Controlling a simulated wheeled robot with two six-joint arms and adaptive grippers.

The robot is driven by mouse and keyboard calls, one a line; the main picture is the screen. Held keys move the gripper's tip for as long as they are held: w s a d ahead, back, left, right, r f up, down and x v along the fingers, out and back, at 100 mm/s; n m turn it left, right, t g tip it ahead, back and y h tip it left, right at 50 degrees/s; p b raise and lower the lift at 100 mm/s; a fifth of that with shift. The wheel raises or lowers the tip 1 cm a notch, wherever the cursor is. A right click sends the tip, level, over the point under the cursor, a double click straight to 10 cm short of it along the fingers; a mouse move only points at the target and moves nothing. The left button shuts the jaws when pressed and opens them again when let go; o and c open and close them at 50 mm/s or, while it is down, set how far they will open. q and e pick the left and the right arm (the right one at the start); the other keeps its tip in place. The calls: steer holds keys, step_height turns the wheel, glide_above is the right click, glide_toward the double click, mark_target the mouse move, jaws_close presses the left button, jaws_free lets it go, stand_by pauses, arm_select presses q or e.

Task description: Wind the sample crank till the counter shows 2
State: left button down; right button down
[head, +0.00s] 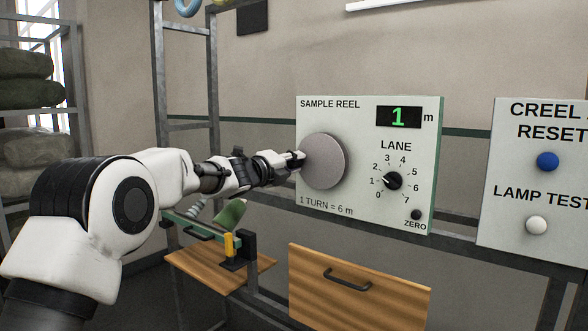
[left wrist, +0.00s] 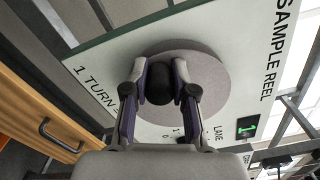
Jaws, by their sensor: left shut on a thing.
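The sample crank is a round grey disc (head: 326,161) on the pale SAMPLE REEL panel (head: 366,115). The green counter (head: 398,117) reads 1 m. My left gripper (head: 298,158) is at the disc's left edge in the head view. In the left wrist view my left gripper (left wrist: 160,85) is shut on the dark crank knob (left wrist: 159,84), which stands out from the grey disc (left wrist: 205,72). My right gripper is not in view.
The lane dial (head: 393,181) and ZERO button (head: 416,214) sit on the same panel. A second panel (head: 535,180) with blue and white buttons stands to the right. A wooden drawer (head: 359,298) and a small shelf (head: 195,272) are below.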

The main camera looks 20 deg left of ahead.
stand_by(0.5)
arm_select(q)
steer(key=c, duration=1)
jaws_free()
steer(key=shift+o, duration=0.4)
steer(key=shift+s+d, duration=0.1)
steer(key=shift+d, duration=0.05)
steer(key=shift+s+a, duration=0.25)
steer(key=v, duration=1.1)
steer(key=shift+s, duration=0.2)
steer(key=shift+d+r, duration=0.1)
steer(key=shift+r, duration=0.05)
